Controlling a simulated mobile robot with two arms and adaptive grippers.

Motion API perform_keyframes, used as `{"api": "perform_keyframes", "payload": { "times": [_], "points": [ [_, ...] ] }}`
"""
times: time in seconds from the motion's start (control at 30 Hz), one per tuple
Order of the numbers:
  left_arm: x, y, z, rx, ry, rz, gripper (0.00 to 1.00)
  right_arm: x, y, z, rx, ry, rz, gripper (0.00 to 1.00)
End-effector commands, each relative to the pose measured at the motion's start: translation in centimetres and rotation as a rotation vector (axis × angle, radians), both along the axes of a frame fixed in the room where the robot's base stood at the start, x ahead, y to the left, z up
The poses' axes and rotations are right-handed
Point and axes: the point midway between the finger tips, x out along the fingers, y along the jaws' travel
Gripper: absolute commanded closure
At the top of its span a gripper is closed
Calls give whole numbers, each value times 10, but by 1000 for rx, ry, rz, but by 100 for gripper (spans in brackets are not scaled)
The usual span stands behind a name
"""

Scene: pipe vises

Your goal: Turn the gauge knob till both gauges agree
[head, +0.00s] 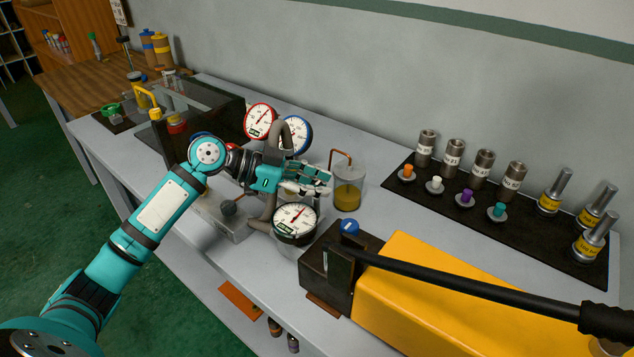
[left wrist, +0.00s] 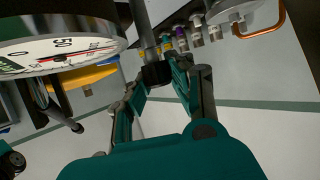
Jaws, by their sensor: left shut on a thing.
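A red-rimmed gauge (head: 260,120) and a blue-rimmed gauge (head: 297,134) stand side by side behind my left gripper in the head view. Both have white dials; the needles are too small to compare surely. A third, dark-rimmed gauge (head: 296,221) faces up in front of the gripper. A gauge dial also fills the upper left of the left wrist view (left wrist: 62,58). My left gripper (head: 318,181) is among the grey pipes of the rig. In the left wrist view its fingers are shut on a small black knob (left wrist: 156,75) on a grey stem. My right gripper is not in view.
A jar of amber liquid (head: 347,190) with a copper tube stands just right of the gripper. A yellow pump (head: 430,295) with a long black handle (head: 450,275) fills the front right. A dark mat (head: 540,228) holds metal fittings and coloured plugs.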

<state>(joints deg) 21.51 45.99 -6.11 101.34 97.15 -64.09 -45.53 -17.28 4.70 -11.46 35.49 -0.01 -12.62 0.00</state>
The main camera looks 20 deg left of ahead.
Motion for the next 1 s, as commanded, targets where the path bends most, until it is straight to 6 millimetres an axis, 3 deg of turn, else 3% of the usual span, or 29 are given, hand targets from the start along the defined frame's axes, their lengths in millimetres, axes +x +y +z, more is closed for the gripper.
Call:
{"api": "perform_keyframes", "payload": {
  "times": [0.27,0.7,1.0],
  "points": [
    [-2,-1,4,2,3,182,100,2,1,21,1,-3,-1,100],
    [-2,-2,8,-5,5,504,100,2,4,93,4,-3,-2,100],
    [-1,-1,4,-3,2,618,100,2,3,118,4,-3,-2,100]
  ]
}}
